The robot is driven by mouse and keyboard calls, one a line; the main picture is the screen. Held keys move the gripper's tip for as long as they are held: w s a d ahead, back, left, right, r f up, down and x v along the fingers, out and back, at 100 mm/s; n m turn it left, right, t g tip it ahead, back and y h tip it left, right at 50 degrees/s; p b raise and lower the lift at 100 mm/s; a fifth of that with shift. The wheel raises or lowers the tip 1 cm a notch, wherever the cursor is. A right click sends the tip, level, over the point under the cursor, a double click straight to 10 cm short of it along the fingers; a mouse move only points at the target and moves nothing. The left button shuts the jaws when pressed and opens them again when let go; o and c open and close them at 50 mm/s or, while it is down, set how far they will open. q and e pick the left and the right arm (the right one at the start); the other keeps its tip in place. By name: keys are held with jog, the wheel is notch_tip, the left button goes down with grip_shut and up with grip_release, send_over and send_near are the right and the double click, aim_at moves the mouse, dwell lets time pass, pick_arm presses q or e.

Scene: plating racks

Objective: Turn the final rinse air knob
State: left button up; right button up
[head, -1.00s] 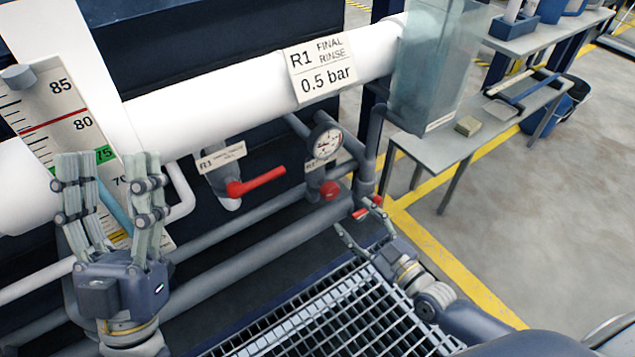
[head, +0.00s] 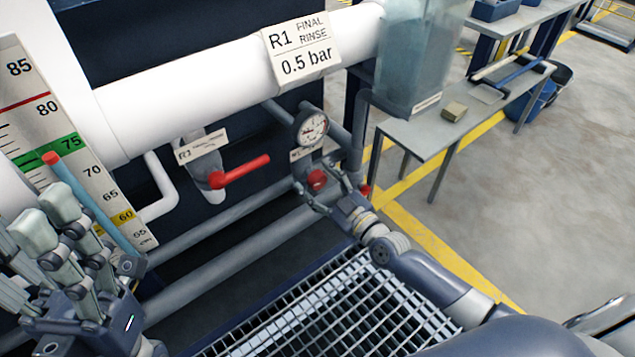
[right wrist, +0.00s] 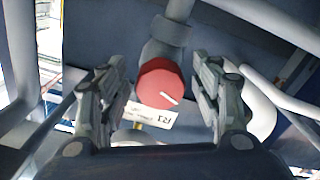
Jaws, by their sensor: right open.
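The red air knob (head: 317,180) sits on a grey pipe fitting below a round pressure gauge (head: 311,126). In the right wrist view the knob (right wrist: 160,84) shows its face with a white pointer line. My right gripper (head: 318,188) is open at the knob. In the right wrist view its fingers (right wrist: 163,92) stand on either side of the knob, with gaps on both sides. A sign reading R1 FINAL RINSE 0.5 bar (head: 303,48) is on the white pipe above. My left gripper (head: 60,235) is at the lower left, its fingers apart and nothing seen between them.
A red-handled valve (head: 240,172) is left of the gauge. A scale board (head: 75,150) stands at the far left, near my left gripper. Metal grating (head: 330,310) lies below.

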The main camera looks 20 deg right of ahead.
jog(key=shift+w+a, duration=0.1)
jog(key=shift+w, duration=0.15)
jog(key=c, duration=1.1)
jog(key=shift+m+p, duration=0.4)
jog(key=shift+m, duration=1)
